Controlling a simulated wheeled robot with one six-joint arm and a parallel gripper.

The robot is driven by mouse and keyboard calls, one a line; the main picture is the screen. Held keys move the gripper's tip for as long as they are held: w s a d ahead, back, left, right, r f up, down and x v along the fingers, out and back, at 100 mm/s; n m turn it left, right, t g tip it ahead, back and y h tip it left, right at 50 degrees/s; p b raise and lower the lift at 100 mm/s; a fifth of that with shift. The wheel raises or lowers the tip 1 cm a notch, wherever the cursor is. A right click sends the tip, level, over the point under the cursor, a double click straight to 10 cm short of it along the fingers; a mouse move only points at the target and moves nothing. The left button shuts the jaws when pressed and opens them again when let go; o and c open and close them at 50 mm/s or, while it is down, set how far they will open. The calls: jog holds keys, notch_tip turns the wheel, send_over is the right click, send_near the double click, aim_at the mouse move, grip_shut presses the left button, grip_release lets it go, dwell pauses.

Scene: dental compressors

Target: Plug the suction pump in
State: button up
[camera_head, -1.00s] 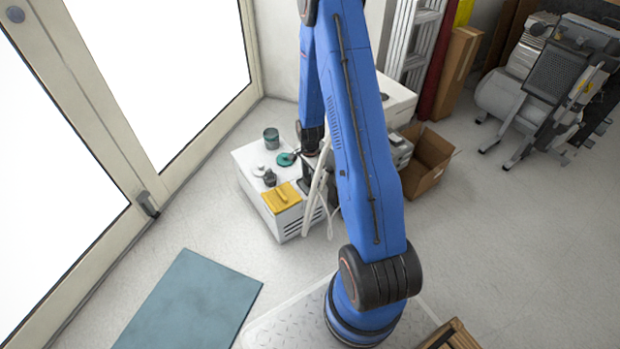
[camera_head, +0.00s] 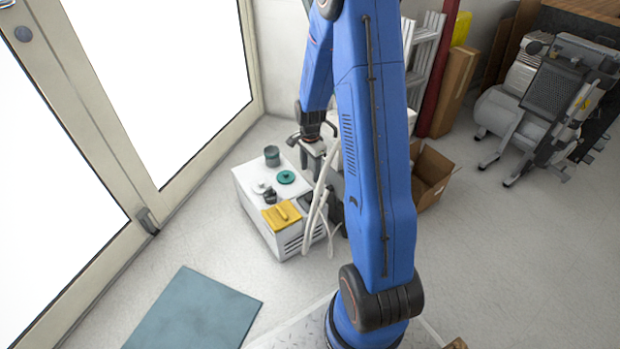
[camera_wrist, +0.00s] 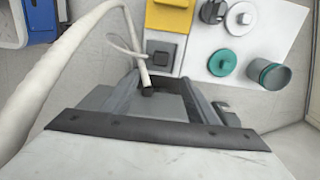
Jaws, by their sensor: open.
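A white box-shaped unit (camera_head: 262,228) with a vented front stands on the floor by the glass doors. I take it as the suction pump, but cannot be sure. A dark grey square fitting (camera_wrist: 161,54) sits at its top edge beside the yellow item. White hose or cable (camera_head: 318,200) hangs beside the unit. In the wrist view a white cable (camera_wrist: 138,45) runs down to a dark end (camera_wrist: 148,91), which appears between my fingers. My gripper (camera_head: 310,152) is open above the unit's back right; its fingers also show in the wrist view (camera_wrist: 158,84). No grip on the cable shows.
On the unit's top are a yellow item (camera_head: 282,215), a green disc (camera_head: 286,177), a grey-green tin (camera_head: 272,156) and small knobs. A cardboard box (camera_head: 432,175) stands to the right. A compressor (camera_head: 530,110) stands farther right. The floor between is clear.

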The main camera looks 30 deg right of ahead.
jog(key=shift+r, duration=1.3)
